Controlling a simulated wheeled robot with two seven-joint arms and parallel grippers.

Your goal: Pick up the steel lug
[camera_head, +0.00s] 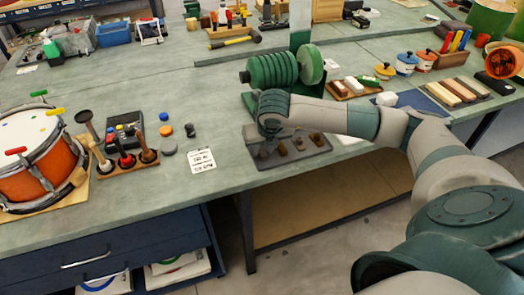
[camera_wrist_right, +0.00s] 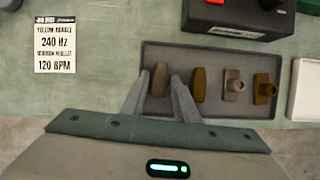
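A dark tray (camera_wrist_right: 215,54) holds several lugs in a row; it also shows in the head view (camera_head: 318,154). A greyish lug (camera_wrist_right: 234,85), third from the left, looks most like steel, though the tint is brownish. Left of it is a bronze-coloured lug (camera_wrist_right: 199,84), and a brown lug (camera_wrist_right: 264,89) is at the right end. My right gripper (camera_wrist_right: 160,76) is open, its fingers on either side of the leftmost, brownish lug (camera_wrist_right: 160,81). I cannot tell whether they touch it. In the head view my right gripper (camera_head: 270,130) is over the tray's left end. My left gripper is out of view.
A printed card (camera_wrist_right: 54,47) lies left of the tray. In the head view, green discs (camera_head: 272,70) stand behind, and a drum (camera_head: 38,165) is far left.

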